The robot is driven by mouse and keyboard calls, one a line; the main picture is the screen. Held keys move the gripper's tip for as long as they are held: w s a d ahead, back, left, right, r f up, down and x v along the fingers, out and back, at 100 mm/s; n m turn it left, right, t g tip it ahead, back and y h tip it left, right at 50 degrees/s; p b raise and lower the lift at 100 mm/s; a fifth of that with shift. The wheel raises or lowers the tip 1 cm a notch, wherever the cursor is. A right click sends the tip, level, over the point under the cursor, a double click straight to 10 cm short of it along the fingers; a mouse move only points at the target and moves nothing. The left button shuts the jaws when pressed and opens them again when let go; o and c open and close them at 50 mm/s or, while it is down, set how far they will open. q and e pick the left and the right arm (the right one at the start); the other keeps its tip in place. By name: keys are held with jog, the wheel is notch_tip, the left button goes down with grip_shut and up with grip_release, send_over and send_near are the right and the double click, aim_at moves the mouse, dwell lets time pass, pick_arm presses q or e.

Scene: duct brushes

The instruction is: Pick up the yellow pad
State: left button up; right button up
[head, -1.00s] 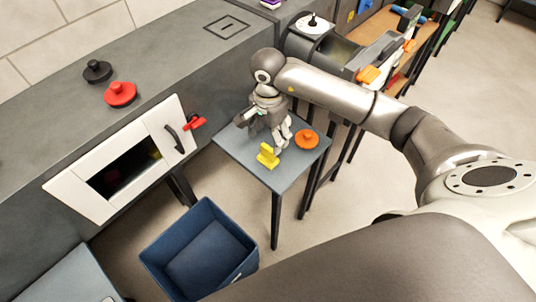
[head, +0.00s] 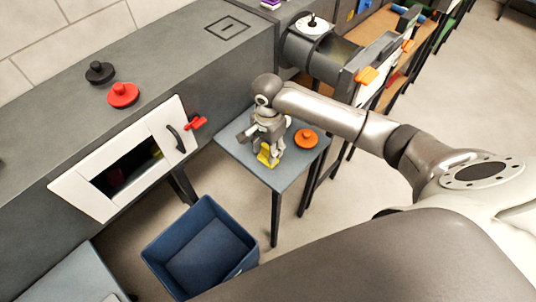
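The yellow pad (head: 264,159) is on the small grey-blue table, near its front edge in the head view. My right gripper (head: 267,150) points down right over the pad, with its fingers at the pad's upright part and hiding some of it. I cannot tell whether the fingers are closed on it. My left gripper is out of view.
An orange round knobbed piece (head: 306,138) lies on the small table (head: 283,178), right of my gripper. A blue bin (head: 206,206) stands on the floor in front. A dark duct with a white-framed opening (head: 83,191) runs along the left; red (head: 123,95) and black (head: 100,73) knobbed pieces lie on top.

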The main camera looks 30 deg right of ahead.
jog(key=c, duration=0.4)
jog(key=shift+c, duration=0.2)
jog(key=shift+r, duration=0.1)
jog(key=shift+r+b, duration=0.3)
jog(key=shift+r, duration=0.2)
jog(key=s+a+r+b, duration=0.2)
jog(key=s+a+r, duration=0.4)
jog(key=s+r, duration=0.6)
jog(key=shift+s+b, duration=0.4)
jog(key=o, duration=0.5)
jog(key=c, duration=0.3)
